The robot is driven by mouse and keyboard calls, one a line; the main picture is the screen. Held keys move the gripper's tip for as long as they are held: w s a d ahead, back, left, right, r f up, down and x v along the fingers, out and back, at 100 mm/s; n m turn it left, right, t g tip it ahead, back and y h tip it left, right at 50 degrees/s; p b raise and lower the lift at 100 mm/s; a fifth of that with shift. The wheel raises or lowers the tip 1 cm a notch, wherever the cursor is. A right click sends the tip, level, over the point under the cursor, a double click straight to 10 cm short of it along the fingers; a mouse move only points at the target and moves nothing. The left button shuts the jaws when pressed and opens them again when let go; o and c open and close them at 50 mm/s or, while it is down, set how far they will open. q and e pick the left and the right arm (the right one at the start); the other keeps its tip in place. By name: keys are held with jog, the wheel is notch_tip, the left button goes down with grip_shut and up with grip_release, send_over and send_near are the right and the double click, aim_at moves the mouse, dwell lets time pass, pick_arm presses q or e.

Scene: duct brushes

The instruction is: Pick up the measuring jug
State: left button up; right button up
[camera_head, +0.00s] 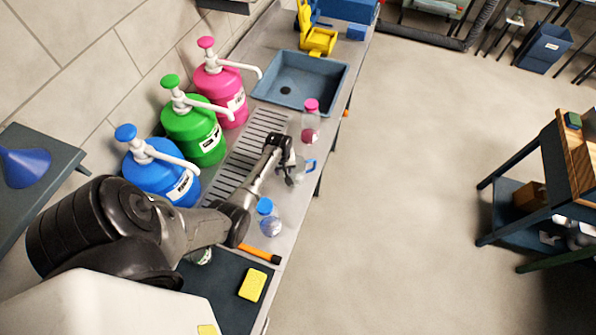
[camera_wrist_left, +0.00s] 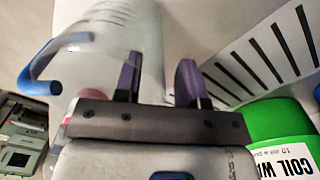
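The measuring jug (camera_head: 300,174) is clear with a blue handle and stands on the grey counter in the head view, partly hidden by my left gripper. In the left wrist view the jug (camera_wrist_left: 115,35) fills the upper left, its handle pointing left. My left gripper (camera_head: 287,175) is right at the jug. In the left wrist view the two dark fingers of this gripper (camera_wrist_left: 158,80) stand apart. One finger overlaps the jug's clear body and the jug's side edge shows between them; I cannot tell whether they touch it. My right gripper is not in view.
Blue (camera_head: 163,172), green (camera_head: 196,130) and pink (camera_head: 222,95) pump bottles line the wall. A clear pink-capped bottle (camera_head: 310,122) stands beyond the jug, a blue-capped one (camera_head: 268,218) nearer. A sink (camera_head: 330,72) lies behind. A yellow sponge (camera_head: 253,285) lies in front.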

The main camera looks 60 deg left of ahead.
pick_arm(q)
jog(key=shift+c, duration=0.5)
grip_shut()
jog(key=shift+r, duration=0.1)
